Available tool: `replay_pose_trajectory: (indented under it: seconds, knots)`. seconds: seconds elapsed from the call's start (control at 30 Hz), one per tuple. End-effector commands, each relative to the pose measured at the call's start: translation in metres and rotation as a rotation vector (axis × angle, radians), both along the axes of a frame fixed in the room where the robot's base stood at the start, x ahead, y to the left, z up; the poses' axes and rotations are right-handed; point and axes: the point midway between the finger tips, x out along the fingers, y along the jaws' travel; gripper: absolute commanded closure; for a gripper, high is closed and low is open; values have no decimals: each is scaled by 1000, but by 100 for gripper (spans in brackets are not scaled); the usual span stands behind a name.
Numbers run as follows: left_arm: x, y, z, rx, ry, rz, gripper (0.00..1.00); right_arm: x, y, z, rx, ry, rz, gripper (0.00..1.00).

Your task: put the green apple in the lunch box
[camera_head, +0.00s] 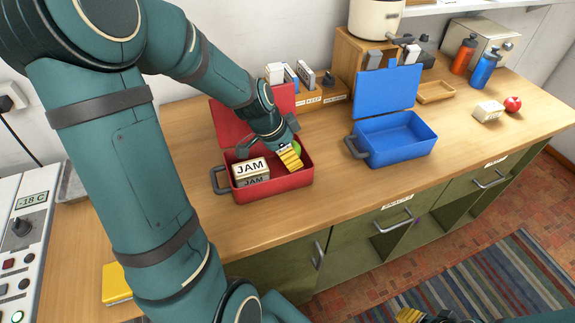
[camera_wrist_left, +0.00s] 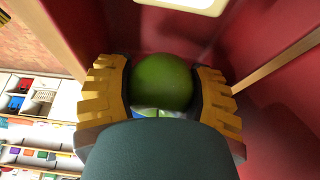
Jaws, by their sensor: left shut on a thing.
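The green apple (camera_head: 297,147) shows just past my left gripper (camera_head: 290,156) in the head view. In the left wrist view the apple (camera_wrist_left: 162,82) sits between the two yellow fingers, which are shut on it. The gripper points down inside the open red lunch box (camera_head: 290,183), toward its right side. Red walls surround the apple in the wrist view. Whether the apple touches the box floor cannot be told. A white JAM carton (camera_head: 251,168) lies in the left part of the same box. Part of my right gripper (camera_head: 410,316) shows at the bottom edge; its opening is unclear.
An open, empty blue lunch box (camera_head: 405,148) stands right of the red one. A wooden organiser (camera_head: 310,102) stands behind. The counter's front strip is clear.

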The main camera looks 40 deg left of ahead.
Motion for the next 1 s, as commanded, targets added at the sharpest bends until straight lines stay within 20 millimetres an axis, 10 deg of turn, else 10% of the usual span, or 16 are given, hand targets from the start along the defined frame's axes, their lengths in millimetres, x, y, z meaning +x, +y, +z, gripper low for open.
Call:
replay_pose_trajectory:
  seconds: [0.73, 0.77, 1.0]
  knots:
    - [0, 0, -41, 1, 0, 0, 84, 3, 0, -15, -1, -8, -2, 53]
    - [0, 0, -41, 0, 0, 0, 34, 3, 0, -15, -1, -8, -1, 53]
    - [0, 0, -40, 0, 0, 0, 27, 3, 0, -14, -1, -8, -2, 53]
